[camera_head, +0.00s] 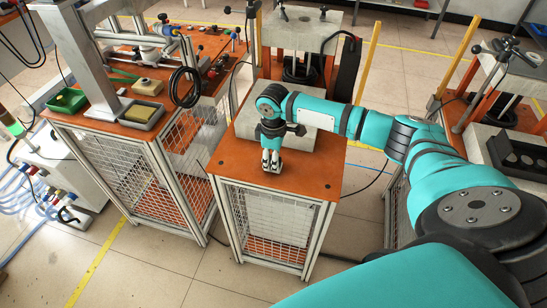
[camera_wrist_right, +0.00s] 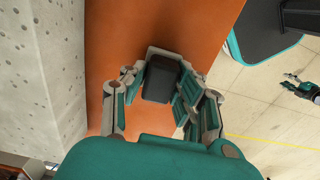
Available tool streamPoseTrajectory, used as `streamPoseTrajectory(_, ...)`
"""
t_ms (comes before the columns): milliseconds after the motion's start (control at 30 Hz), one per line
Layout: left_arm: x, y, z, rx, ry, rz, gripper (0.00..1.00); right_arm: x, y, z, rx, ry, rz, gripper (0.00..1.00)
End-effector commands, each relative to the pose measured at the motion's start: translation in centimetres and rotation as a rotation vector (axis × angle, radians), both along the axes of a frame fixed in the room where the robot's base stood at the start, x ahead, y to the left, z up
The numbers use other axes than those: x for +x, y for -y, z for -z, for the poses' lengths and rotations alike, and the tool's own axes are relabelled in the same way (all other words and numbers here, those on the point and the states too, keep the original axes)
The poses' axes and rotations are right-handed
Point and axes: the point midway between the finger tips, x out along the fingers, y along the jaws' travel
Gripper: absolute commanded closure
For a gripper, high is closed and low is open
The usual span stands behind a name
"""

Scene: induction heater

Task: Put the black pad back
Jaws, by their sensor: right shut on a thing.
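My right gripper (camera_head: 271,168) points down over the front left part of the orange tabletop (camera_head: 310,178) of the middle cart. In the right wrist view, my right gripper (camera_wrist_right: 163,85) is shut on a dark block, the black pad (camera_wrist_right: 160,80), which sits between its fingers with orange tabletop behind it. The head view does not show the pad clearly, and I cannot tell whether it touches the tabletop. A small teal and black gripper, seemingly my left one (camera_wrist_right: 301,87), shows at the right edge of the wrist view; its opening is too small to tell.
A grey block (camera_head: 250,125) stands behind my right gripper; a pitted grey surface (camera_wrist_right: 45,70) is at left in the wrist view. A left bench (camera_head: 100,122) holds a green tray (camera_head: 66,101) and a grey tray (camera_head: 141,114). The tabletop's front right is clear.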

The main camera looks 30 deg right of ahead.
Motion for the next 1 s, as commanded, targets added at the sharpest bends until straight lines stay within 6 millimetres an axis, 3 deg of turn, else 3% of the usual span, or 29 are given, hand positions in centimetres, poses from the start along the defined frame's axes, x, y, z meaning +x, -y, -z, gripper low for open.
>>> streamPoseTrajectory(333,0.3,0.1,-0.1,-0.002,0.006,0.000,0.60,0.0,0.0,0.4,0.000,-0.001,0.001,0.97)
streamPoseTrajectory(367,0.3,0.2,-0.1,-0.002,0.006,0.000,0.60,0.0,0.0,0.4,0.000,0.000,0.001,0.69)
streamPoseTrajectory(533,0.4,0.3,-0.1,-0.004,0.006,0.000,0.60,0.0,0.0,0.4,-0.001,-0.001,0.000,0.48)
streamPoseTrajectory(833,0.4,0.4,0.0,-0.006,0.007,0.001,0.60,0.0,0.0,0.1,0.000,0.001,0.000,0.48)
streamPoseTrajectory(1000,0.4,0.4,0.5,-0.006,0.007,0.001,0.60,0.1,0.0,-2.1,0.000,0.004,-0.001,0.48)
